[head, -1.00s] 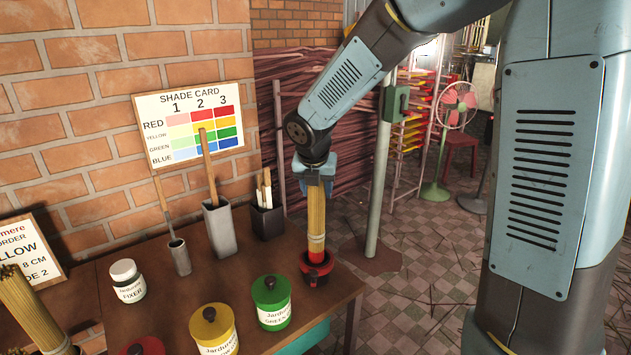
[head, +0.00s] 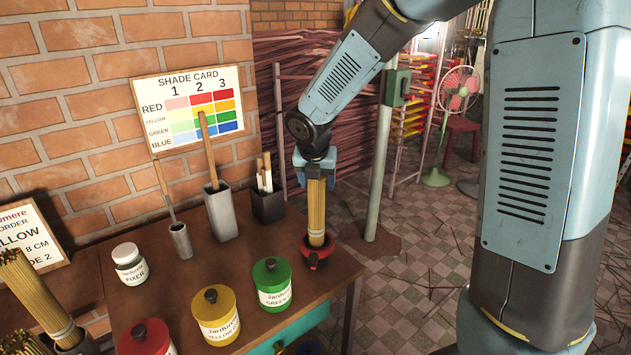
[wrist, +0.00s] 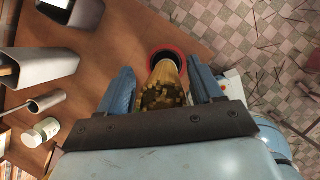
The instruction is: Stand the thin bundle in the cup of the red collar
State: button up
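A thin tan bundle (head: 316,208) with a pale band low down stands about upright over the red collar (head: 317,262) at the bench's right corner. Its lower end appears to be inside the collar's dark cup; the very bottom is hidden. In the wrist view the bundle's cut top ends (wrist: 162,97) lie between the fingers, and the collar's red rim (wrist: 182,58) shows beyond. My gripper (head: 315,180) is around the bundle's upper part. In the wrist view the fingers of my gripper (wrist: 162,80) look open, with gaps beside the bundle, clearer on the left.
Green (head: 272,286), yellow (head: 217,318) and red (head: 146,342) jars stand along the bench front. A fixer jar (head: 130,265), grey holders (head: 222,215) and a dark holder (head: 267,206) stand behind. Other bundles (head: 38,295) are at far left.

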jog(key=shift+o, duration=1.1)
jog(key=v, duration=1.3)
jog(key=shift+s+r, duration=0.2)
jog(key=shift+r, duration=0.05)
jog(key=shift+a, duration=0.1)
